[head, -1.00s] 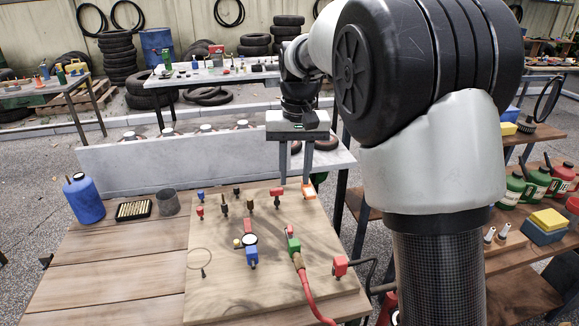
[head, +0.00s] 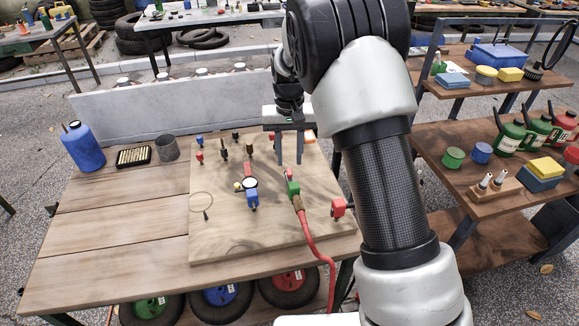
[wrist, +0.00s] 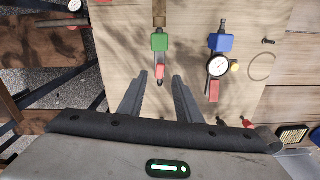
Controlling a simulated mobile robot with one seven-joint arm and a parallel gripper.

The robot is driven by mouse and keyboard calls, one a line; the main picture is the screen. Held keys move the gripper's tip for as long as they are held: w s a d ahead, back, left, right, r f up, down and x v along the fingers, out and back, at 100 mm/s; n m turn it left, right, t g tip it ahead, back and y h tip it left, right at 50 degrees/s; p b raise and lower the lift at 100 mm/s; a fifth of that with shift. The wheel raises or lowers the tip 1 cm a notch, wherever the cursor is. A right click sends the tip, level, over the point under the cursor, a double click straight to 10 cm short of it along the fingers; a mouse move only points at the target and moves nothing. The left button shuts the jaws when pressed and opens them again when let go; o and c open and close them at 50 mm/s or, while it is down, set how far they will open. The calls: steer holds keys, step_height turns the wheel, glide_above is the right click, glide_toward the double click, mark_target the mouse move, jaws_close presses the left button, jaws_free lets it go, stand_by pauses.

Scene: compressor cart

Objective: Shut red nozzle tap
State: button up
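A green fitting (head: 292,188) with a small red lever (head: 290,174) at its far end lies on the wooden board (head: 225,235). A red hose (head: 312,240) runs from its near end. In the wrist view the red lever (wrist: 160,73) lies in line with the green fitting (wrist: 159,42). My gripper (head: 289,162) is open and empty, pointing down over the board near the lever. In the wrist view the lever appears between the fingertips (wrist: 159,78); I see no contact. A separate red block (head: 338,207) stands at the board's right edge.
A blue fitting (head: 252,200) with a round gauge (head: 249,184) stands left of the green one. Several small taps stand along the board's back.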

mark_target(289, 171)
steer(key=shift+f, duration=1.95)
jaws_close()
